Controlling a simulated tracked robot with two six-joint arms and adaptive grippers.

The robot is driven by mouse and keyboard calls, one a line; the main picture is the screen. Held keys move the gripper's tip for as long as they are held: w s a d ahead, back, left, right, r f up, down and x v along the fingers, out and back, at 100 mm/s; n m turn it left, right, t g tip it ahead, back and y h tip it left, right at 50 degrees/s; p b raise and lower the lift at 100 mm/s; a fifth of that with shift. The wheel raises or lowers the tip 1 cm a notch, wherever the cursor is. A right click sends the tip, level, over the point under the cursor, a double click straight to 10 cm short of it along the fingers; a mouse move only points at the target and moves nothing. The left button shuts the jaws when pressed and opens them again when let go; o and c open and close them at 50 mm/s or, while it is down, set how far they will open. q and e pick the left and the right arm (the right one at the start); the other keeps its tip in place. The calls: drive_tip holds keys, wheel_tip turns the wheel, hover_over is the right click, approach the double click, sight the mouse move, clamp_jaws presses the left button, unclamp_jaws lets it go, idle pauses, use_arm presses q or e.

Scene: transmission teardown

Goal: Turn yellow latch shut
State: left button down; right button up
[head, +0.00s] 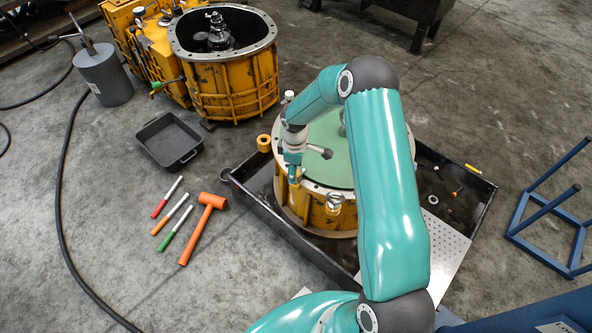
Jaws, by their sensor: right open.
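A round yellow housing (312,207) with a green top (328,135) and a metal rim stands in a black tray. My right gripper (294,178) is open and points down at the left part of the rim. A small yellow piece shows right at its fingertips; I cannot tell whether it is the latch or part of the housing, nor whether the fingers touch it. The gripper and arm hide part of the rim and top. My left gripper is not in view.
The black tray (262,222) holds small loose parts at its right. An open yellow housing (236,85) stands behind, beside a grey cylinder (103,75) and an empty black bin (169,140). An orange mallet (203,225) and several markers lie on the floor. A blue frame (545,205) stands right.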

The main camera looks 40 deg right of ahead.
wheel_tip(320, 180, up, 11)
idle(0.3)
idle(0.4)
